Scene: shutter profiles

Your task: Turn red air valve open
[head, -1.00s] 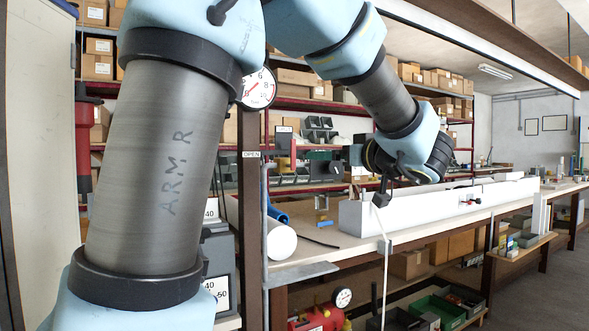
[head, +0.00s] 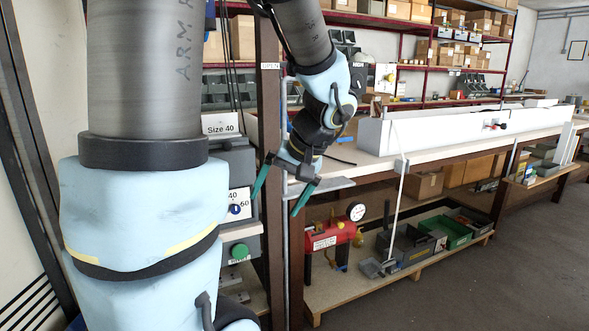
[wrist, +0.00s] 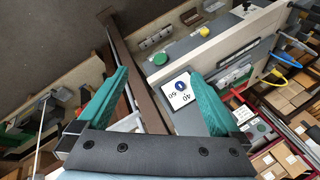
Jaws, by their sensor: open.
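My gripper (head: 281,190) has green fingers, spread apart with nothing between them. It hangs in front of the brown post and bench edge in the head view. In the wrist view my gripper (wrist: 160,80) is also open, and a grey control box (wrist: 208,85) with a blue knob on a white dial lies beyond its fingers. A red air tank (head: 332,235) with a round gauge (head: 356,211) stands on the low shelf, below and right of the gripper. I cannot make out a red valve handle clearly. An "OPEN" label (head: 270,66) is on the post above the gripper.
The brown post (head: 272,130) stands close to the gripper. The white bench top (head: 375,168) extends right, bearing a long white box (head: 440,130). Grey and green bins (head: 445,230) sit on the low shelf. The floor at right is clear.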

